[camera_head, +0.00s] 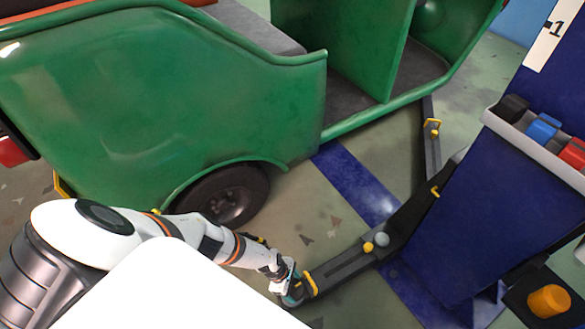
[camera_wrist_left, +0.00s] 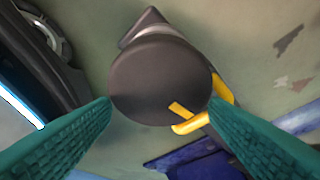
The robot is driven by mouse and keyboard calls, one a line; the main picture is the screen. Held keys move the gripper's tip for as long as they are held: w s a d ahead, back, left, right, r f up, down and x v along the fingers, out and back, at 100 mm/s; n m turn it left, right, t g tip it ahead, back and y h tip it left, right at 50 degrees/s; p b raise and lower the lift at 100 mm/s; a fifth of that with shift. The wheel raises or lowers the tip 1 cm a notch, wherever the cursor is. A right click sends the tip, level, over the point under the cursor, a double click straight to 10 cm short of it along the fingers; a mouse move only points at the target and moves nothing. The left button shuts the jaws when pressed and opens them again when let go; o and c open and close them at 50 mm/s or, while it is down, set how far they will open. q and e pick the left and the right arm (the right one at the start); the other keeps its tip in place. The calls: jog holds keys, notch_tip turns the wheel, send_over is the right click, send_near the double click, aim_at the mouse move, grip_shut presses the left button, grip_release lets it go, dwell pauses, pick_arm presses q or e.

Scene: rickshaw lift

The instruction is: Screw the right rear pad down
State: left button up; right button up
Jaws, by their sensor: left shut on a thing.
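The gripper mostly hides the pad there. The pad sits low, near the floor. My right gripper does not show.
The green rickshaw (camera_head: 180,95) stands at the left, its wheel (camera_head: 228,195) near my left arm. A blue lift post (camera_head: 500,205) with a tray of coloured items (camera_head: 540,140) stands at the right. Another lift arm (camera_head: 431,150) reaches under the rickshaw.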

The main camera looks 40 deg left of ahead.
pick_arm(q)
jog(key=shift+d, duration=0.1)
dwell(0.3)
jog(key=o, duration=1)
jog(key=shift+r, duration=0.1)
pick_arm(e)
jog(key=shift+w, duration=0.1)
pick_arm(q)
jog(key=shift+a+r+p, duration=0.2)
jog(key=shift+r+p, duration=0.15)
jog(key=p+v, duration=0.2)
jog(key=shift+r, duration=0.25)
jog(key=p+v, duration=0.2)
jog(key=v, duration=0.1)
jog(key=shift+s+a+r, duration=0.1)
jog(key=shift+a+r, duration=0.1)
jog(key=shift+p+v, duration=1.85)
jog(key=shift+v, duration=0.7)
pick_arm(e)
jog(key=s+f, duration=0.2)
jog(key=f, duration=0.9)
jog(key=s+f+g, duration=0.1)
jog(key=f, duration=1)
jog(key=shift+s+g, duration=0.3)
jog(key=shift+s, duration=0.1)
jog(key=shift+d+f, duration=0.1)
